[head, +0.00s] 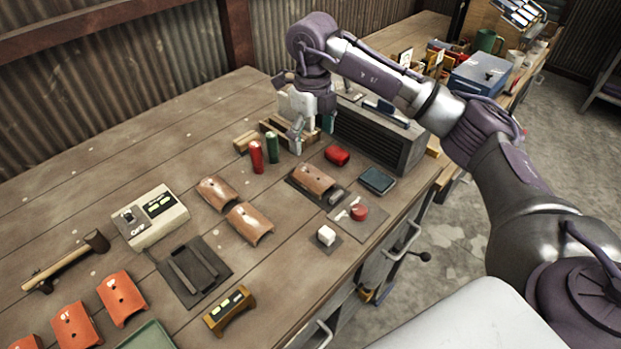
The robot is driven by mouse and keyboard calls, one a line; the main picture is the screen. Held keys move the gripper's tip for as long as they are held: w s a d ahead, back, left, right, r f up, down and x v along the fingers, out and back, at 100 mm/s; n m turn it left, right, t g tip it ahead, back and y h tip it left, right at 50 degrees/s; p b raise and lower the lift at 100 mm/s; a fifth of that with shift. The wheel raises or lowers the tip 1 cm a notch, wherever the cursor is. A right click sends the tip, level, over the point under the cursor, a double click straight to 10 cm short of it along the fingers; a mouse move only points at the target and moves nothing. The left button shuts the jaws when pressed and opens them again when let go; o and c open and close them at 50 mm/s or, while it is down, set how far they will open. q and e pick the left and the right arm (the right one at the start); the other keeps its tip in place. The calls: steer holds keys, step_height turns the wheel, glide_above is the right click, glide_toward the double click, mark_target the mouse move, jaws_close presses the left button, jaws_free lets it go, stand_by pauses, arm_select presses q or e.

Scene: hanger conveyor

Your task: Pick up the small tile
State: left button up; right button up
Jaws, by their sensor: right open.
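Several curved terracotta tiles lie on the wooden workbench (95,195). One brown tile (217,193) and another brown tile (249,223) lie side by side near the middle. A third brown tile (315,178) rests on a dark plate to the right. A brighter orange tile (121,297) lies at the lower left with more orange ones beside it. I cannot tell for certain which is the small tile. My right gripper (304,143) is open, pointing down above the back of the bench, behind the brown tiles and apart from them. My left gripper is not in view.
A red cylinder (257,157) and a green cylinder (272,147) stand close to the right gripper. A dark ribbed box (365,135) stands to its right. A beige switch box (150,217), a dark slotted plate (193,270) and a hammer (65,263) lie left. The bench's back left is clear.

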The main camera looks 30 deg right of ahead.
glide_above(313, 175)
step_height(313, 175, down, 5)
steer(key=shift+f+p, duration=0.2)
steer(key=shift+p, duration=0.25)
steer(key=shift+f, duration=0.3)
step_height(313, 175, down, 4)
steer(key=shift+s+f+p, duration=0.1)
steer(key=shift+s+p, duration=0.05)
steer(key=shift+p, duration=0.9)
steer(key=shift+f, duration=0.55)
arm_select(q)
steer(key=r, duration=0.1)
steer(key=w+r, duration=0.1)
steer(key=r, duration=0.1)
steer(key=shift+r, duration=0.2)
arm_select(e)
steer(key=shift+r, duration=0.1)
steer(key=c, duration=1.3)
